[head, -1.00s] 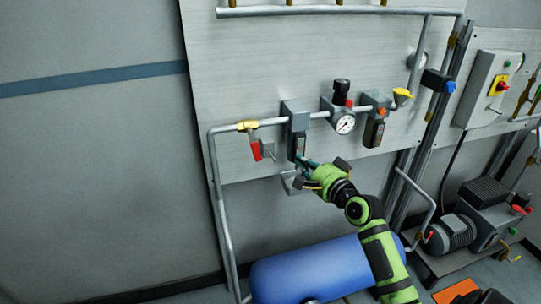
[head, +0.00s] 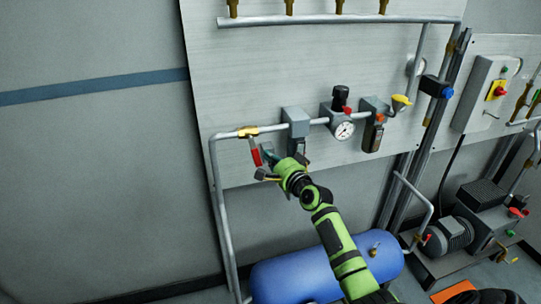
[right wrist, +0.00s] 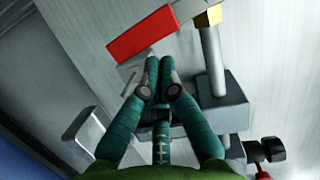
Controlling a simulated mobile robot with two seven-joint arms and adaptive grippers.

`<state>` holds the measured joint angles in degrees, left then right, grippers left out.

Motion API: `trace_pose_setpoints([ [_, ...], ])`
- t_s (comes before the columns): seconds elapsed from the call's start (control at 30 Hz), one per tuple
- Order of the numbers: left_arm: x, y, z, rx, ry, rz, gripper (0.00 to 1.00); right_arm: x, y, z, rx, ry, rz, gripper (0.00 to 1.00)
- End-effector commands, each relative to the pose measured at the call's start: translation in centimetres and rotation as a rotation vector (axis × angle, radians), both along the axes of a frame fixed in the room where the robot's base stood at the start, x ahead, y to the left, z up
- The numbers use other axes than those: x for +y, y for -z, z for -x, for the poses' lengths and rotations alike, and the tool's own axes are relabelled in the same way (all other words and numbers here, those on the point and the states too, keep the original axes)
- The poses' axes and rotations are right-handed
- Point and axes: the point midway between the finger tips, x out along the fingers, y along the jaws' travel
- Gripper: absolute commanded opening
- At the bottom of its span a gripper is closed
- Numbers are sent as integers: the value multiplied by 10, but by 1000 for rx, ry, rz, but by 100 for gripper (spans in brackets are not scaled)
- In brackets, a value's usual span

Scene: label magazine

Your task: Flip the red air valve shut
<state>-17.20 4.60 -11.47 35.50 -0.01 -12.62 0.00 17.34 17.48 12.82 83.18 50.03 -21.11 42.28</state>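The red valve handle (head: 255,156) hangs down from the brass valve body (head: 248,131) on the grey pipe at the left of the panel. In the right wrist view the red handle (right wrist: 140,34) lies just beyond my fingertips. My right gripper (head: 267,158) is just right of the handle's lower end. In the right wrist view its fingers (right wrist: 159,62) are brought together with nothing seen between them. The handle looks close to the fingertips, but I cannot tell if they touch. My left gripper is not in view.
A blue tank (head: 290,278) lies below the panel. The wall to the left is clear.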

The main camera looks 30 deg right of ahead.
Motion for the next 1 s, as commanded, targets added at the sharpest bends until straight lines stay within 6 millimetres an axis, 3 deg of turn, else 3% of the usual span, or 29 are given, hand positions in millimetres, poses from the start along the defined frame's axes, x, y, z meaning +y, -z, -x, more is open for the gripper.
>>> trace_pose_setpoints([
  [0.33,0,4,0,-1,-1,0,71,2,3,0,-5,-1,-21,0],
  [0.53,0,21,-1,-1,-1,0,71,14,14,-4,-58,-1,-207,0],
  [1.0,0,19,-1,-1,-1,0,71,14,10,-5,-66,0,-231,0],
])
